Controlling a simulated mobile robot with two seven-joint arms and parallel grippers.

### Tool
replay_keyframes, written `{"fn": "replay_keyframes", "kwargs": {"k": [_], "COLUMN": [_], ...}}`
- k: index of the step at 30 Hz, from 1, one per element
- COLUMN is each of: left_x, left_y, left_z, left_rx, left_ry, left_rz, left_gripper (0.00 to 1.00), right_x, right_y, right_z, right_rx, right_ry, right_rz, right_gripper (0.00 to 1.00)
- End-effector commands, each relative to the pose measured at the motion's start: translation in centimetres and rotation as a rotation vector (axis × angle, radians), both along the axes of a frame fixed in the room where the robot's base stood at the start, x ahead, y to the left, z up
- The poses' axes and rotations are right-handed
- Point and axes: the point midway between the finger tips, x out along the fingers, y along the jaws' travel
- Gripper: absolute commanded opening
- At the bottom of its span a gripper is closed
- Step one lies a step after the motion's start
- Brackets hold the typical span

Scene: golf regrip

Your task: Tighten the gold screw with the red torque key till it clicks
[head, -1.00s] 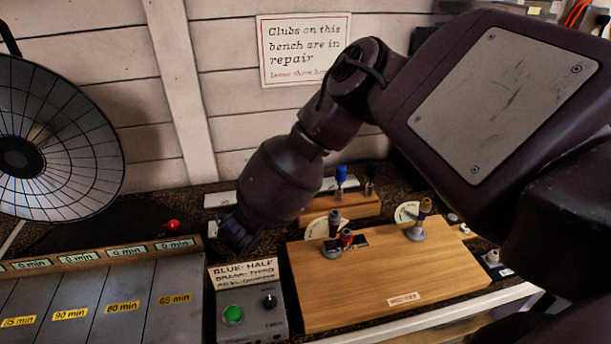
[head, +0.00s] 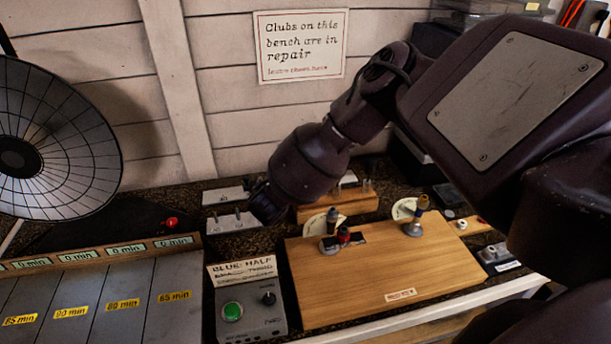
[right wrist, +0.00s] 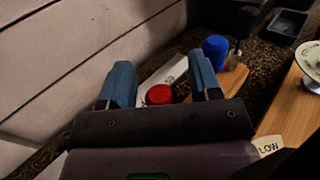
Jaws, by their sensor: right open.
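My right gripper (head: 265,205) is open and empty, pointing down-left over the back of the bench. In the right wrist view a round red top, likely the red torque key (right wrist: 159,95), shows between its spread blue fingertips (right wrist: 160,80). I cannot tell the gap in depth. A blue-topped key (right wrist: 216,49) stands beside it in the wooden rack (head: 355,202). In the head view my arm hides both. A gold-topped screw (head: 422,203), likely the gold screw, stands at the right of the wooden board (head: 390,270). My left gripper is not in view.
The board also bears a dark-topped post (head: 331,217) and a small red-topped piece (head: 344,236). Left of it are a control box with a green button (head: 232,311) and grey timed slots (head: 120,300). The dish lamp (head: 55,140) stands at left. The board's front is clear.

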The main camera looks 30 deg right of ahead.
Motion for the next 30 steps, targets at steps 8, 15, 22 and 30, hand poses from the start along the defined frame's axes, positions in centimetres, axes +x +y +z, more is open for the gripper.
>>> {"fn": "replay_keyframes", "kwargs": {"k": [8,15,22,30], "left_x": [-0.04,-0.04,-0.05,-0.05], "left_y": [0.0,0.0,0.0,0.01], "left_z": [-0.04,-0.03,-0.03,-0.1], "left_rx": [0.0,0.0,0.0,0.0], "left_ry": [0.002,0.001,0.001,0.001], "left_rz": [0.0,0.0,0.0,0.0], "left_gripper": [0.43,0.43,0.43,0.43], "right_x": [0.2,0.18,0.19,0.23], "right_y": [-0.36,-0.33,-0.33,-0.33], "right_z": [-0.03,-0.03,-0.02,0.7], "right_rx": [0.0,0.001,0.001,0.001], "right_ry": [0.0,-0.001,-0.001,-0.002], "right_rz": [0.0,0.0,0.0,0.0], "right_gripper": [0.57,0.25,0.03,0.03]}}
